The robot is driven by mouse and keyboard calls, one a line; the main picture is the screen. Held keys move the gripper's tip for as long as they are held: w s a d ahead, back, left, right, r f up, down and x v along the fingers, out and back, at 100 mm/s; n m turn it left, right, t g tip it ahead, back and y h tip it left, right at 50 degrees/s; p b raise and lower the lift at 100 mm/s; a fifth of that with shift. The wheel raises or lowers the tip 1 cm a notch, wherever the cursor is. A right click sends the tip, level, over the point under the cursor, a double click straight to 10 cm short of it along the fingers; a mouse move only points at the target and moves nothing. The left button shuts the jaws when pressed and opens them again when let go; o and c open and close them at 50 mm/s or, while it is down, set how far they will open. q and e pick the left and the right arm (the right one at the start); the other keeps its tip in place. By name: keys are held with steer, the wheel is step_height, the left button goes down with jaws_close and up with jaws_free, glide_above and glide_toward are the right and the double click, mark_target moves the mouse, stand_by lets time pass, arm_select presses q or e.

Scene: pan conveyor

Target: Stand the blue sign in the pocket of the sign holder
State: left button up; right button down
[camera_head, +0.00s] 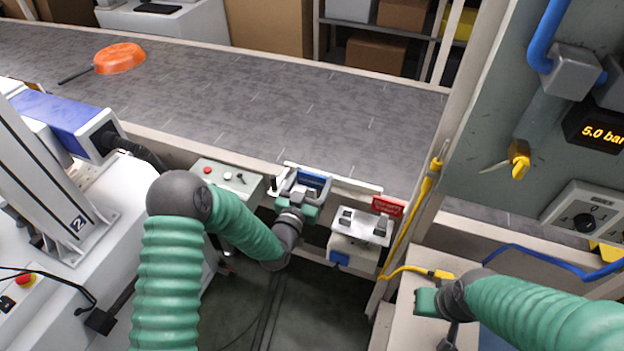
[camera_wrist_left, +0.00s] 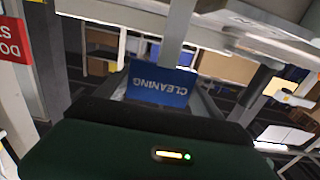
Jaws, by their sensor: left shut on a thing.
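The blue sign (camera_head: 313,181) is held at the conveyor's near edge, in my left gripper (camera_head: 300,190). In the left wrist view the blue sign (camera_wrist_left: 160,83) reads "CLEANING" upside down, beyond the dark gripper body. My left gripper is shut on it; the fingertips are partly hidden. A pale rail (camera_head: 352,186) runs behind the sign and may be the sign holder; I cannot make out its pocket or whether the sign touches it. My right gripper (camera_head: 443,325) is at the lower right, away from the sign, its jaws unclear.
A red sign (camera_head: 387,206) stands right of the blue one, behind a white control box (camera_head: 360,226). A grey button box (camera_head: 228,180) is to the left. The conveyor (camera_head: 250,95) carries an orange pan (camera_head: 119,58). A post with a yellow cable (camera_head: 428,188) rises at right.

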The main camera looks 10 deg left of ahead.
arm_select(q)
steer(key=shift+f+b, duration=0.65)
steer(key=shift+f, duration=0.15)
arm_select(e)
steer(key=shift+f, duration=0.7)
arm_select(q)
steer(key=o, duration=1.5)
steer(key=shift+s, duration=0.15)
steer(key=s+a, duration=0.1)
steer(key=s, duration=0.4)
steer(key=s+a, duration=0.1)
steer(key=s, duration=0.4)
steer(key=s+a, duration=0.1)
steer(key=s, duration=0.5)
steer(key=shift+s+a+b, duration=0.1)
steer(key=shift+a+b, duration=0.05)
steer(key=shift+b, duration=0.15)
arm_select(e)
steer(key=shift+f, duration=0.35)
